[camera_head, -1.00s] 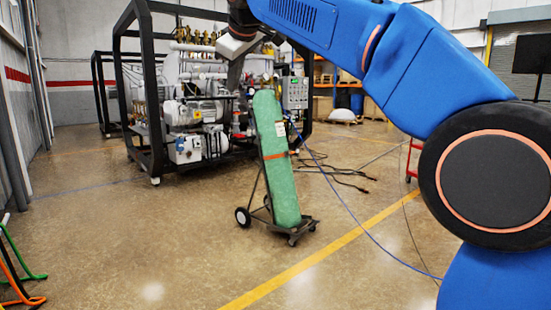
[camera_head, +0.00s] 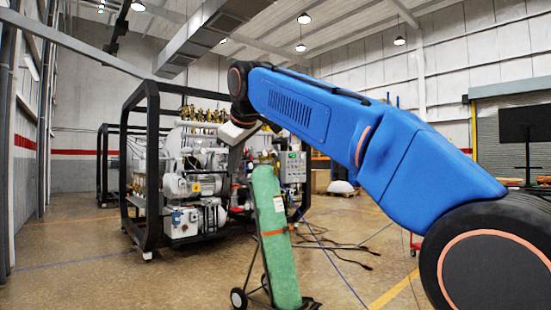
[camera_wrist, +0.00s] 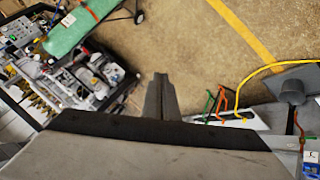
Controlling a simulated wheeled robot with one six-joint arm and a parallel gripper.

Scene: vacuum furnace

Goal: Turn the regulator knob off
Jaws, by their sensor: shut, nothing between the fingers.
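A tall green gas cylinder (camera_head: 270,225) stands tilted on a hand cart in the head view. It also shows at the top left of the wrist view (camera_wrist: 80,28). The regulator fittings (camera_head: 265,157) sit at its top, too small to make out the knob or its setting. My gripper (camera_head: 235,160) hangs at the end of the blue arm, beside the cylinder's top in the picture; depth between them is unclear. In the wrist view my gripper's fingers (camera_wrist: 160,92) are together and empty, apart from the cylinder.
A black-framed furnace machine (camera_head: 185,185) with pumps and piping stands behind and left of the cylinder. A control box (camera_head: 293,167) is behind it. Cables (camera_head: 340,245) lie on the floor at right. Orange and green hoses (camera_wrist: 215,103) show in the wrist view. Floor at left is open.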

